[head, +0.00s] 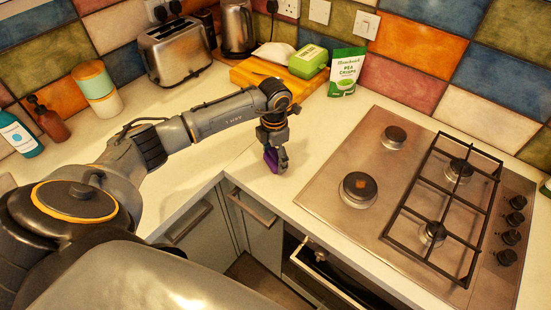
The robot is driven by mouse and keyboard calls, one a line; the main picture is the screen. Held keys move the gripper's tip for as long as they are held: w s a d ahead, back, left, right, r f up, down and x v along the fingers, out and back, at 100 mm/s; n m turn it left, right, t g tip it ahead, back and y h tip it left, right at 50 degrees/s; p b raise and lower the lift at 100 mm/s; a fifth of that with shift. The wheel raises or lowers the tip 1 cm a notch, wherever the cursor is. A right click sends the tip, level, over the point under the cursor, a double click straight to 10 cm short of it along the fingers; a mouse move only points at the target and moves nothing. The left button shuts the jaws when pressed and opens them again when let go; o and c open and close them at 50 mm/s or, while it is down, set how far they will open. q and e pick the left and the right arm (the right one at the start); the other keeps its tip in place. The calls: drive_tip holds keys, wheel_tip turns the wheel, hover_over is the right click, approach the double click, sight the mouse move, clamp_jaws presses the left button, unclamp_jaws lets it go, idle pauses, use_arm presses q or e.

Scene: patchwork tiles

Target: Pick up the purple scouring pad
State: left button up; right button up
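The purple scouring pad (270,158) is at the counter corner, left of the gas hob. It is small and partly hidden by my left gripper (277,162), which points down with its fingers at the pad. The pad looks upright against the fingers. I cannot tell whether the fingers are closed on it or whether it touches the counter. My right gripper is not in view.
The gas hob (330,180) with a black pan grate is at the right. Behind stand a green pea crisps bag (345,72), a wooden board (262,76) with a green box (308,61), a toaster (176,52) and a kettle (236,28). Canisters and bottles stand left. The counter around the gripper is clear.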

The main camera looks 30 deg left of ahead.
sight(274, 155)
use_arm(q)
drive_tip(key=c, duration=0.6)
drive_tip(key=shift+w+a+r+b, duration=0.1)
drive_tip(key=shift+r+b, duration=0.3)
drive_tip(key=shift+b, duration=0.1)
drive_tip(key=r+b, duration=0.1)
drive_tip(key=r, duration=0.2)
drive_tip(key=shift+s+d+b, duration=0.2)
drive_tip(key=shift+s+b, duration=0.15)
drive_tip(key=s+d+r+b, duration=0.1)
drive_tip(key=s+d+r, duration=0.1)
drive_tip(key=s+r, duration=0.1)
drive_tip(key=s+d+r+b, duration=0.2)
drive_tip(key=s+r, duration=0.1)
drive_tip(key=s, duration=0.2)
drive_tip(key=s+d+r+b, duration=0.1)
drive_tip(key=s+r, duration=0.2)
drive_tip(key=s, duration=0.1)
drive_tip(key=shift+d+r, duration=0.1)
drive_tip(key=shift+d, duration=0.3)
